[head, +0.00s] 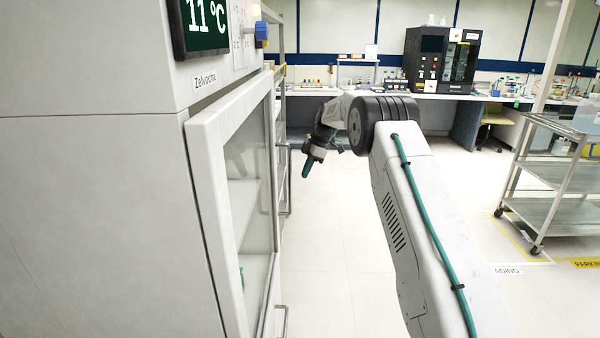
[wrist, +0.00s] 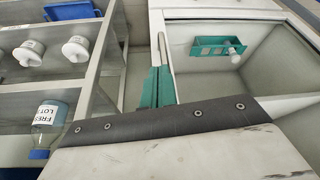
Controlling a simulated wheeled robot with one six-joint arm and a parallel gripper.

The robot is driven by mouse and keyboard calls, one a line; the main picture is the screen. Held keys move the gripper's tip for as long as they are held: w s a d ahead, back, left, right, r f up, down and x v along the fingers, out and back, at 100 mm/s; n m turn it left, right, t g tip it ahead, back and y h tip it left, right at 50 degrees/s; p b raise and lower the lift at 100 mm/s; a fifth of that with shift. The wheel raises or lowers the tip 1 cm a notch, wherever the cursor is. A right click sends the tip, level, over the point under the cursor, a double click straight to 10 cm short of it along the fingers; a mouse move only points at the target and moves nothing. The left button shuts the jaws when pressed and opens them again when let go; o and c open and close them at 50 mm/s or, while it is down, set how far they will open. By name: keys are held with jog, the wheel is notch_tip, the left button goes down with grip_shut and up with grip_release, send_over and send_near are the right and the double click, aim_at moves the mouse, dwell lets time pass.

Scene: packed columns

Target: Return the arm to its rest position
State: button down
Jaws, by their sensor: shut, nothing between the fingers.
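My arm reaches forward in the head view, its wrist bent down beside the cabinet's glass door. My gripper (head: 307,168) has teal fingers that point down, close to the door handle in the picture; I cannot tell the exact gap. In the wrist view the teal fingers of my gripper (wrist: 158,84) lie together with nothing between them. The glass-door cabinet (head: 215,170) stands at the left, with a display reading 11 °C on top. Its door appears shut or nearly so.
In the wrist view, a teal rack (wrist: 220,46) holds a white item inside a compartment. Shelves at left hold bottles, one blue-capped (wrist: 47,125). A metal cart (head: 560,175) stands at right in the head view. The floor (head: 340,260) between is clear.

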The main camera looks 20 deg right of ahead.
jog(key=v, duration=1)
jog(key=s+f+m+g, duration=0.1)
jog(key=s+f+m, duration=0.3)
jog(key=f+m, duration=0.15)
jog(key=s+a+r+m+g+h, duration=0.1)
jog(key=s+a+r+m, duration=0.3)
jog(key=s, duration=0.4)
jog(key=s+a+r+m+h, duration=0.1)
jog(key=s+a+r+m, duration=0.25)
jog(key=s, duration=0.55)
jog(key=s+a+r, duration=0.1)
jog(key=s+a, duration=0.3)
jog(key=s, duration=0.8)
jog(key=s+a+m+t+h, duration=0.1)
jog(key=s+a, duration=0.3)
jog(key=s, duration=0.8)
jog(key=s+a+r+m+t+h, duration=0.1)
jog(key=s+a, duration=0.3)
jog(key=s, duration=0.9)
jog(key=shift+a+r, duration=0.3)
jog(key=shift+r, duration=0.05)
